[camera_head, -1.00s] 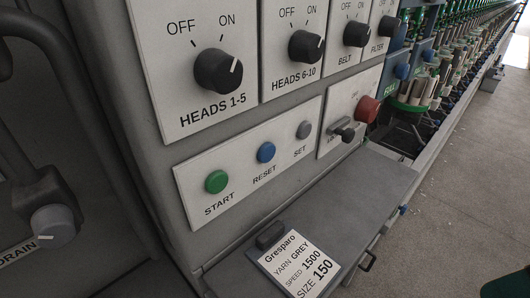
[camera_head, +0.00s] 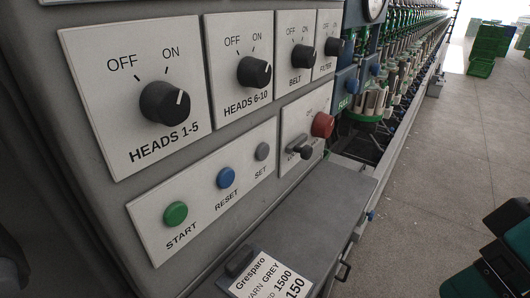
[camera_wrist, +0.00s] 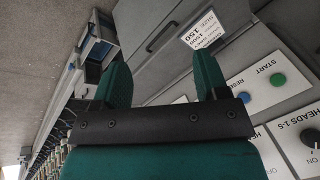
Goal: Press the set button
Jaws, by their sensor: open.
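The set button (camera_head: 262,151) is a small grey round button above the label SET. It is the rightmost on a white panel (camera_head: 150,238), beside the blue reset button (camera_head: 226,178) and the green start button (camera_head: 175,214). In the wrist view my gripper (camera_wrist: 163,78) is open, its two green fingers apart with nothing between them. The blue reset button (camera_wrist: 243,97) and green start button (camera_wrist: 278,79) show right of the fingers there. The set button does not show in that view; my gripper's body covers part of the panel. Green and black parts of my arm show at the head view's lower right.
Black knobs, such as HEADS 1-5 (camera_head: 164,102), sit above the buttons. A red knob (camera_head: 322,125) and a dark lever (camera_head: 299,148) stick out to the right. A grey box top (camera_head: 310,215) with a label card (camera_head: 268,278) juts out below. Open floor lies right.

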